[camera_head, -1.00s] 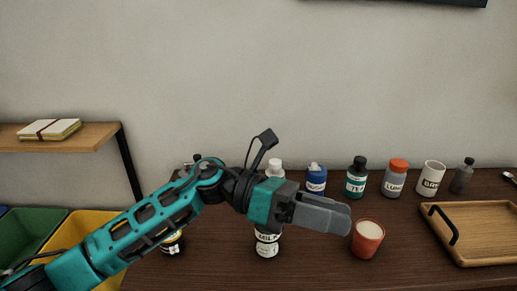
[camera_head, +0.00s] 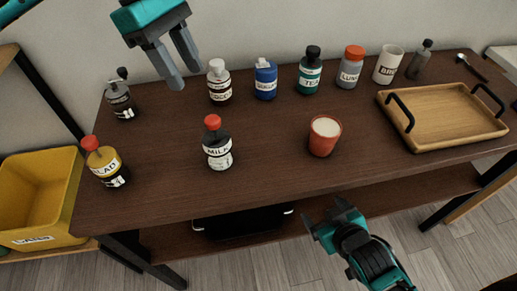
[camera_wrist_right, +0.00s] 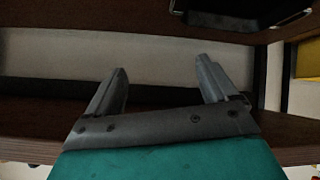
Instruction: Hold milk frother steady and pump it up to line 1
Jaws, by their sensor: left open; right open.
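The milk frother (camera_head: 217,144) stands upright on the dark wooden table. It has a dark body, a white label reading MILK and a red knob on top. My left gripper (camera_head: 179,77) is open and empty above the back of the table, up and to the left of the frother and apart from it. My right gripper (camera_head: 331,226) is open and empty in front of the table's front edge, low and to the right of the frother. The right wrist view shows its two spread fingers (camera_wrist_right: 161,88) with nothing between them. Any line mark on the frother is too small to read.
A red cup (camera_head: 324,136) with white contents stands right of the frother. A yellow jar with a red knob (camera_head: 103,162) stands left. Several bottles and jars line the back, including a blue one (camera_head: 266,80). A wooden tray (camera_head: 445,139) lies at the right.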

